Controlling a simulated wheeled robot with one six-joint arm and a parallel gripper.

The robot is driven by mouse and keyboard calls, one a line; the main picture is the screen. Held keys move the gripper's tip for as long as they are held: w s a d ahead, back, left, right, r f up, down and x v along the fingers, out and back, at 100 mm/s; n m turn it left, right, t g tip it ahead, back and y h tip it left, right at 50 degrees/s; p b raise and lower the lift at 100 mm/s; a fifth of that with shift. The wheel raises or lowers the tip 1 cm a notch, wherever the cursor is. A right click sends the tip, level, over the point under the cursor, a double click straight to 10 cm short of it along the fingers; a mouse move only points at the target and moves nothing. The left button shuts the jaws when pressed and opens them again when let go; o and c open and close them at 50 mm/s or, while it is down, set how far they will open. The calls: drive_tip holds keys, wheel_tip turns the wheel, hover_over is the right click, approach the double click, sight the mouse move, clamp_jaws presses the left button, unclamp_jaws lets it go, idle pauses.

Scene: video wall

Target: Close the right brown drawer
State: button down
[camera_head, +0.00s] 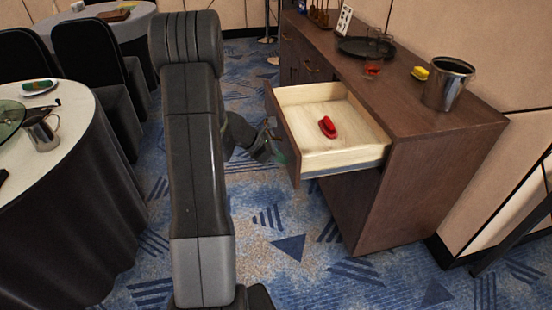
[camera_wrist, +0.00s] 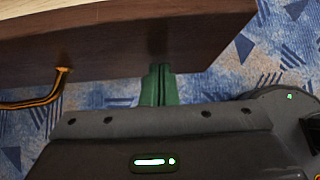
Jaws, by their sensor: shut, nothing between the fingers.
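The right brown drawer (camera_head: 283,137) stands pulled out from the brown cabinet (camera_head: 425,170), with its pale inside showing. A red object (camera_head: 327,127) lies in it. My gripper (camera_head: 279,146) is at the outer side of the drawer front in the head view, partly hidden by my arm. In the wrist view my green fingers (camera_wrist: 157,85) are together and empty. Their tips are at the lower edge of the drawer front (camera_wrist: 120,40), to the right of the brass handle (camera_wrist: 62,75). I cannot tell whether they touch it.
On the cabinet top are a metal bucket (camera_head: 447,84), a yellow item (camera_head: 419,73), a glass (camera_head: 373,62) and a dark tray (camera_head: 362,46). A round table (camera_head: 75,115) stands at left, with black chairs (camera_head: 92,55) behind. Patterned carpet (camera_head: 290,220) lies open before the cabinet.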

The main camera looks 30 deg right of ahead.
drive_tip(key=shift+d, duration=0.1)
drive_tip(key=s+d, duration=0.2)
drive_tip(key=d, duration=0.8)
drive_tip(key=s+d+p, duration=0.1)
drive_tip(key=s+d, duration=0.2)
drive_tip(key=d, duration=0.7)
drive_tip(key=s+d+p, duration=0.1)
drive_tip(key=s+d, duration=0.1)
drive_tip(key=d, duration=0.9)
drive_tip(key=shift+s, duration=0.25)
drive_tip(key=shift+r, duration=0.15)
drive_tip(key=shift+d+r, duration=0.1)
